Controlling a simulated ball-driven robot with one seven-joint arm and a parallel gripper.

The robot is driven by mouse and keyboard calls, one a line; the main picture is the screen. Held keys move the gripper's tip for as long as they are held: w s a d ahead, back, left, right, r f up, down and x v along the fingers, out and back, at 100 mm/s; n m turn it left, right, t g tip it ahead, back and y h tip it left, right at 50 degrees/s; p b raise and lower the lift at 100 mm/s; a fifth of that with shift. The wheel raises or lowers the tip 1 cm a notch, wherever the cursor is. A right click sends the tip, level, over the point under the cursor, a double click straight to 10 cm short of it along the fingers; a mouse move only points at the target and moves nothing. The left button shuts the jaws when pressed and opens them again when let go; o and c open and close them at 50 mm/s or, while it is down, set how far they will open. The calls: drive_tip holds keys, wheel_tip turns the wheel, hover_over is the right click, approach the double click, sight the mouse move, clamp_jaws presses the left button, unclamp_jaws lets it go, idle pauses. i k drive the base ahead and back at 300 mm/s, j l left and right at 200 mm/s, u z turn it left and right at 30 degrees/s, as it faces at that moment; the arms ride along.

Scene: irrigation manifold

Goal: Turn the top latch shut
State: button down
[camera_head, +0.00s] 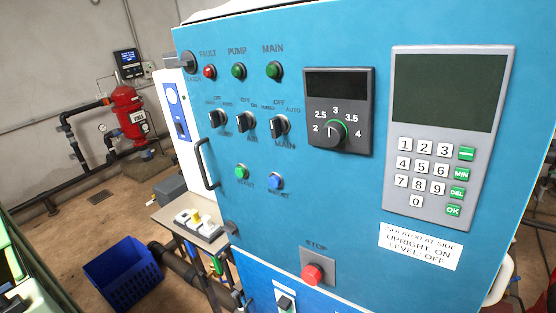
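The top latch (187,62) is a dark grey round knob at the upper left corner of the blue cabinet door (330,205). Its lever appears to point left, out past the door's edge, roughly level. A partly legible label sits just below it. A second dark latch-like piece (232,228) sits lower on the door's left edge. A black bar handle (206,164) stands between them. My gripper is not in view, so its place relative to the latch cannot be seen.
The door carries lamps, several switches, a dial (335,135), a keypad (444,140) and a red stop button (312,274). A small table (165,213), a blue crate (122,275) and a red tank (129,112) stand to the left. Some floor between is clear.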

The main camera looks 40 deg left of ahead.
sight(189, 61)
drive_tip(key=i+j, duration=0.75)
